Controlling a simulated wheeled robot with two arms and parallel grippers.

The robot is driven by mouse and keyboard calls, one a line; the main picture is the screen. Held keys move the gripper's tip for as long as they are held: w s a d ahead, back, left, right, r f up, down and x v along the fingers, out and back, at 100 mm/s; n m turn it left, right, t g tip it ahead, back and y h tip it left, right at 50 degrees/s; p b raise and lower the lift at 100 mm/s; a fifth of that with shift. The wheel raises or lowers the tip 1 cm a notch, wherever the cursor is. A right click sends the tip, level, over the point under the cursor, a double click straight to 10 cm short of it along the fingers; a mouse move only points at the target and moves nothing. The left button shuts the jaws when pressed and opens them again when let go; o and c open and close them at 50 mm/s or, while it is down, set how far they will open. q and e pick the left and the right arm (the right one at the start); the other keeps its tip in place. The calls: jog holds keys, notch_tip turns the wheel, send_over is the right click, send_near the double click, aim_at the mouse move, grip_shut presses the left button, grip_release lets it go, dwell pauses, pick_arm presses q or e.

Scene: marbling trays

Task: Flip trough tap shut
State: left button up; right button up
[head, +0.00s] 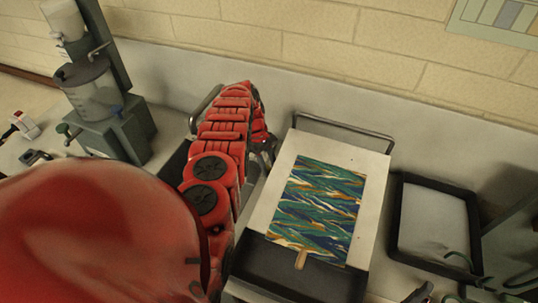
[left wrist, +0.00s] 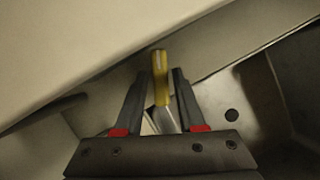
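The tap's yellow lever (left wrist: 160,78) shows in the left wrist view, standing out from a pale metal part near a wall edge. My left gripper (left wrist: 161,74) has one dark finger on each side of the lever. The fingers look apart, with a narrow gap beside the lever. In the head view my red left arm reaches to the trough's left side, and the tap is hidden there. The trough (head: 312,281) is dark inside at its near end and carries a pale board with a blue, green and orange marbled sheet (head: 318,205). My right gripper is not in view.
A dark-rimmed tray (head: 398,222) with a pale sheet stands right of the trough. A grey-green dispenser stand (head: 113,133) with a clear jug (head: 92,92) is at the left. A brick wall closes the back. Dark hooked items lie at the lower right.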

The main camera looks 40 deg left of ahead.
pick_arm(q)
grip_shut()
jog(key=n+t+b, duration=0.1)
jog(key=n, duration=0.2)
jog(key=shift+b, duration=0.4)
jog(key=shift+s+n, duration=0.1)
jog(key=shift+n, duration=0.3)
jog(key=shift+n+t, duration=0.5)
jog(key=shift+n, duration=0.2)
jog(key=shift+o, duration=1.8)
grip_release()
